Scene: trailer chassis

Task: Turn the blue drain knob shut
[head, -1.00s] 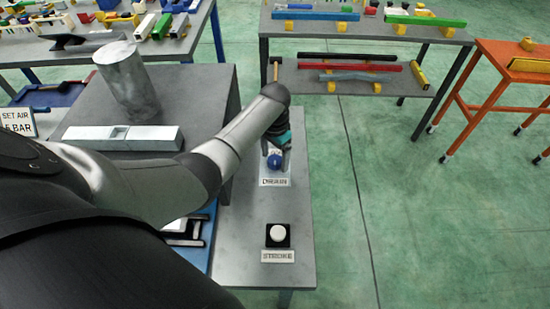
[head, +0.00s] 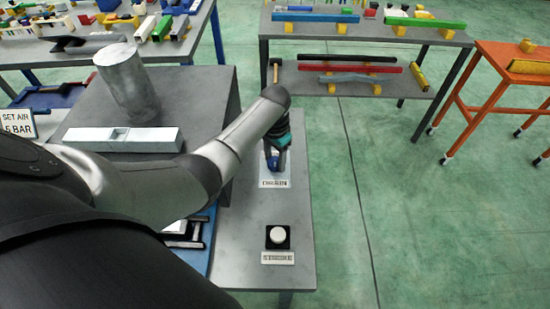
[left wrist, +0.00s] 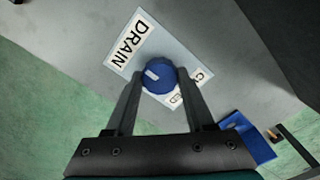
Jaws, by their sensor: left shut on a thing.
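The blue drain knob (left wrist: 159,75) is round with a pale pointer mark and sits on a light plate labelled DRAIN (left wrist: 132,42). My left gripper (left wrist: 157,80) has one finger on each side of the knob and is shut on it. In the head view the left gripper (head: 275,160) points down at the drain plate (head: 274,182), and only a bit of blue shows there, the rest of the knob being hidden by the fingers. My right gripper is in neither view.
A white round button (head: 277,235) on a black base stands nearer on the same grey bench (head: 240,240). To the left, a grey raised block holds a metal cylinder (head: 126,83) and a pale bar (head: 122,139). Green floor lies open to the right.

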